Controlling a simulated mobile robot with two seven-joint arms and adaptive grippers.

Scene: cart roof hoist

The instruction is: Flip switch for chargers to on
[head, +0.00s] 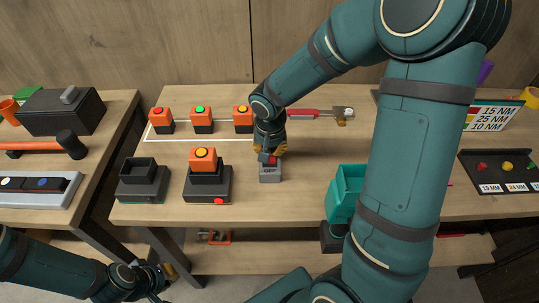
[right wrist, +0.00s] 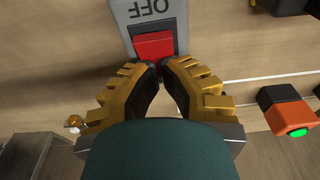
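The switch is a small grey box (head: 269,176) on the table with a red rocker and a label that reads OFF. It also shows in the right wrist view, with the red rocker (right wrist: 154,45) just ahead of my fingers. My right gripper (right wrist: 161,66) has its fingertips together with nothing between them, close to the rocker; contact is unclear. In the head view my right gripper (head: 270,151) partly covers the rocker. Left of the switch are two dark chargers: an empty one (head: 143,187) and one (head: 206,190) holding an orange battery (head: 204,158), with a red light. My left gripper (head: 153,278) is low at the left, its fingers unclear.
Several orange blocks with coloured buttons, such as one with a green button (head: 202,119), stand behind. A red-handled tool (head: 308,114) lies at the back. A side table (head: 78,188) is at the left.

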